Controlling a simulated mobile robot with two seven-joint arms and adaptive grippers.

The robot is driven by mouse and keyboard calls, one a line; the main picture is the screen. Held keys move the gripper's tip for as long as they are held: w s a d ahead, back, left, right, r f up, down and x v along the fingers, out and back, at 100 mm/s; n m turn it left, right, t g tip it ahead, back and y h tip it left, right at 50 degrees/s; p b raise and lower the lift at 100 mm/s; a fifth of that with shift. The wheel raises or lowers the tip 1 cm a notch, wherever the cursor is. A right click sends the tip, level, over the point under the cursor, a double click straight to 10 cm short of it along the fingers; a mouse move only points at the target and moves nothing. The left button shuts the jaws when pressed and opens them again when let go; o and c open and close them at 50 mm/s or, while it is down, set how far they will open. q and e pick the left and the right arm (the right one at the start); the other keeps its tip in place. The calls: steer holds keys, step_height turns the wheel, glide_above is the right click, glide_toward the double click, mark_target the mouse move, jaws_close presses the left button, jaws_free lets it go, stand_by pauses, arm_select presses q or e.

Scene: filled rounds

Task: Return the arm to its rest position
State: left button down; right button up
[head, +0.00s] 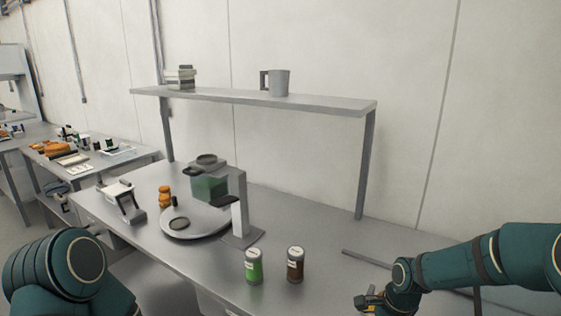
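My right arm (480,262) reaches in from the right, over the right end of the grey table (320,255). Its gripper (370,303) hangs at the bottom edge, right of the two jars and apart from them. Only part of it shows, with a bit of yellow, and its fingertips are not clear. My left arm (62,262) shows as a rounded teal link at the bottom left. Its gripper is outside the picture.
A green jar (253,267) and a brown jar (295,265) stand at the table's front. Behind them are a round tray (192,233), a green pot (209,187), a grey upright stand (240,212) and an orange bottle (165,197). A raised shelf (325,102) carries a grey mug (279,83).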

steer(key=s+a+f+n+b, duration=0.2)
steer(key=s+a+f+n, duration=0.2)
steer(key=f, duration=0.3)
steer(key=s+a+f+n+y+b, duration=0.1)
steer(key=s+a+f+n+b, duration=0.1)
steer(key=s+a+f+n, duration=0.2)
steer(key=s+a+f+n+t+b, duration=0.1)
steer(key=s+a+f+n+b, duration=0.1)
steer(key=s+a+f+n, duration=0.3)
steer(key=s+f+n, duration=0.1)
steer(key=s+f, duration=0.2)
steer(key=f, duration=0.3)
steer(key=shift+s+f, duration=0.25)
steer(key=shift+s, duration=0.1)
